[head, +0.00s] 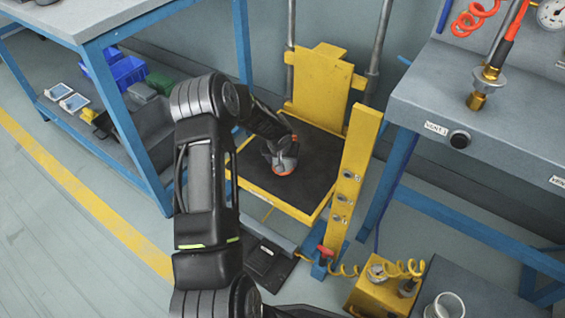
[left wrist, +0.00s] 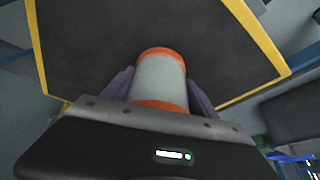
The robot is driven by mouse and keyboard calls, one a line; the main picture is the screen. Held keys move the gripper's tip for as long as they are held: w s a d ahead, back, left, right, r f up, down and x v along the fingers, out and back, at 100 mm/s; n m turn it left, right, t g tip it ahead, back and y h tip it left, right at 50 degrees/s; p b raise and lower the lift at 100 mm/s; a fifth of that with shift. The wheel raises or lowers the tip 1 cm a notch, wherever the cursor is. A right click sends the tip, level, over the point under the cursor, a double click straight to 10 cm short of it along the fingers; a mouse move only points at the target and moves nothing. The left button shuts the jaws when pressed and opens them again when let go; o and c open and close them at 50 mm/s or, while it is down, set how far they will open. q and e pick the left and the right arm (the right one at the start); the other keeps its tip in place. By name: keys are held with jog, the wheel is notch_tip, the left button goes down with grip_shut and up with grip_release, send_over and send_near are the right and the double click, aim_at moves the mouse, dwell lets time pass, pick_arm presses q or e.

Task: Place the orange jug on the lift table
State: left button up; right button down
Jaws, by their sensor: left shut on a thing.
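The orange jug (left wrist: 160,78) shows in the left wrist view as a pale grey cylinder with orange bands at its top and bottom. My left gripper (left wrist: 158,95) is shut on it, with a finger on each side. The lift table (left wrist: 85,50) fills the area behind the jug, a black top with a yellow rim. In the head view the lift table (head: 320,172) stands at the middle, and the jug (head: 284,163) is over its black top, partly hidden by my left gripper (head: 282,150). Whether the jug touches the top, I cannot tell. My right gripper is not in view.
A yellow post (head: 350,180) stands at the lift table's right side. A blue-legged bench (head: 75,20) with bins on its shelf is at left. A grey bench (head: 500,120) with a gauge and hose is at right. A yellow box (head: 375,295) sits at the front.

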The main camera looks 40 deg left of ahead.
pick_arm(q)
jog(key=shift+r, duration=0.1)
jog(key=shift+f, duration=0.2)
jog(key=o, duration=1.5)
